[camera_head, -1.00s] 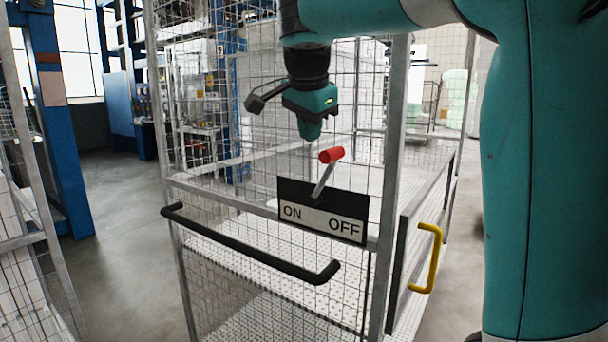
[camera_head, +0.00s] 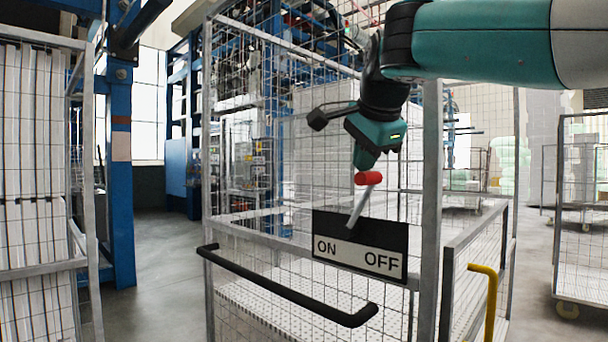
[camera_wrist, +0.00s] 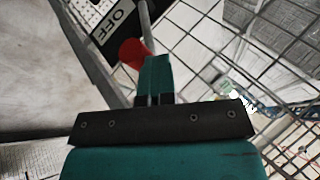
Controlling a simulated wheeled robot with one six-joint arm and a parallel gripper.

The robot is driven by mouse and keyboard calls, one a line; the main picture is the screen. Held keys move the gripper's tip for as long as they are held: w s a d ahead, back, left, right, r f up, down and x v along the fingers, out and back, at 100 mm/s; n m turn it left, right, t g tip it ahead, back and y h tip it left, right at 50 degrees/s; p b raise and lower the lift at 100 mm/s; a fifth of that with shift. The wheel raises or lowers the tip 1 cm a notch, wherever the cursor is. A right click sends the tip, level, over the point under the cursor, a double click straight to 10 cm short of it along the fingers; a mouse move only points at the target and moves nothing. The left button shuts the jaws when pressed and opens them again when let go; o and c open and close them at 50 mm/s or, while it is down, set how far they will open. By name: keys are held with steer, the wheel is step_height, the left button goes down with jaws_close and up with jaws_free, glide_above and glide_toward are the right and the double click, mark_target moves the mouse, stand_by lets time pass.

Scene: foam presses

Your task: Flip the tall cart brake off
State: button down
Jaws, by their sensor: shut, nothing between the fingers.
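The tall cart (camera_head: 432,200) is a grey wire-mesh cage. A black-and-white ON/OFF plate (camera_head: 330,222) is fixed to its front rail. The brake lever has a grey stem (camera_head: 359,208) and a red knob (camera_head: 369,178); it rises from mid-plate and leans right in the head view. My gripper (camera_head: 364,168) is shut and empty, pointing down with its tip right at the knob. In the wrist view the shut fingers (camera_wrist: 156,78) overlap the edge of the red knob (camera_wrist: 133,52); I cannot tell whether they touch.
A black handle bar (camera_head: 285,290) crosses the cart's front below the plate. A yellow handle (camera_head: 491,300) is on a lower frame at right. Another mesh cart (camera_head: 45,265) stands left by a blue post (camera_head: 122,180). Open floor (camera_head: 165,245) lies between.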

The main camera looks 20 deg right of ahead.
steer(key=shift+s+f, duration=0.1)
steer(key=shift+f, duration=0.05)
steer(key=shift+r+p, duration=0.55)
steer(key=shift+p, duration=0.05)
steer(key=s+a+r+p, duration=0.2)
steer(key=s+r+p, duration=0.1)
steer(key=r+p, duration=0.4)
step_height(320, 180, up, 4)
steer(key=shift+s+a+f, duration=0.2)
steer(key=shift+s, duration=0.1)
